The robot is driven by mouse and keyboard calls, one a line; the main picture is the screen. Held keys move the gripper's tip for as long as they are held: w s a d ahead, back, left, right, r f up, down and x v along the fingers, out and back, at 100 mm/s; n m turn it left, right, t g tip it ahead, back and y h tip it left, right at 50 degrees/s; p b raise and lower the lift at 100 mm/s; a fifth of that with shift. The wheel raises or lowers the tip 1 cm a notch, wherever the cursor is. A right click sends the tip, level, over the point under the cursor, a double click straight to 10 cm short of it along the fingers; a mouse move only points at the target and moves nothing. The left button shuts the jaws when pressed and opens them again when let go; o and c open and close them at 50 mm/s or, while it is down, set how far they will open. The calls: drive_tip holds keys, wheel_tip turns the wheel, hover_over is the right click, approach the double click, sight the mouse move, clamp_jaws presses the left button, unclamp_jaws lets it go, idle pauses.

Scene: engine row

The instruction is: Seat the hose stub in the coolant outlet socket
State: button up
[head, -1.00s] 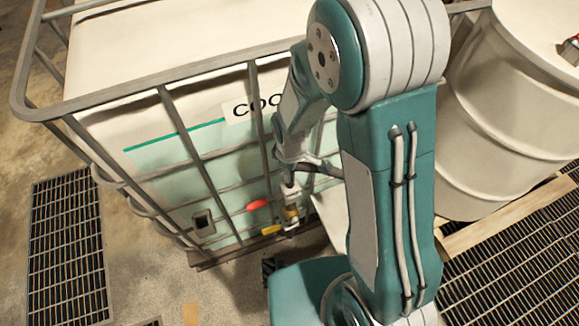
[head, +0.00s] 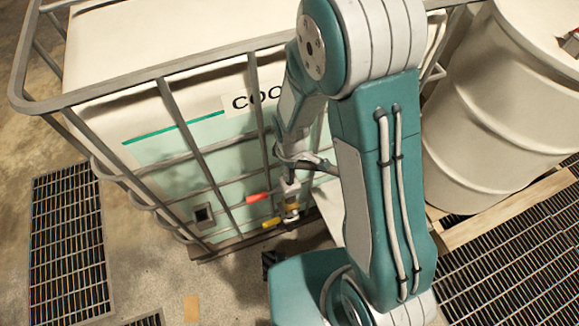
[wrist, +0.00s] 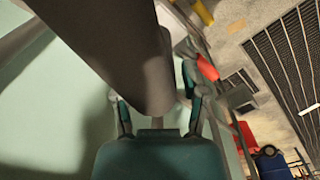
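The hose stub (wrist: 140,50) is a thick dark grey-brown tube. It runs from the top of the wrist view down between the fingers of my gripper (wrist: 158,112), which appears shut on it. In the head view my gripper (head: 290,160) is small, at the front of the caged coolant tank, with the dark stub (head: 318,166) sticking out to the right. A valve group (head: 291,208) with brass parts, a red lever (head: 258,198) and a yellow lever (head: 271,223) sits just below the gripper. The socket mouth is hidden, so I cannot tell whether the stub touches it.
The tank's grey cage bars (head: 186,130) stand close to the gripper. A pale drum (head: 495,120) is on the right. Floor grates lie at left (head: 68,245) and lower right (head: 515,265). Bare concrete (head: 155,285) shows in front of the tank.

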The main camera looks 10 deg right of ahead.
idle(0.4)
wheel_tip(320, 180, up, 12)
drive_tip(key=shift+f, duration=0.1)
idle(0.4)
idle(0.5)
drive_tip(key=s+d+r+m+t, duration=0.2)
drive_tip(key=s+d+r+m, duration=0.3)
drive_tip(key=r, duration=0.5)
drive_tip(key=s+d+r+m+t, duration=0.3)
drive_tip(key=s+d+r+m, duration=0.2)
drive_tip(key=r, duration=0.5)
drive_tip(key=s+m, duration=0.2)
drive_tip(key=shift+s+d+t, duration=0.3)
drive_tip(key=shift+s+d, duration=0.05)
drive_tip(key=shift+d, duration=0.05)
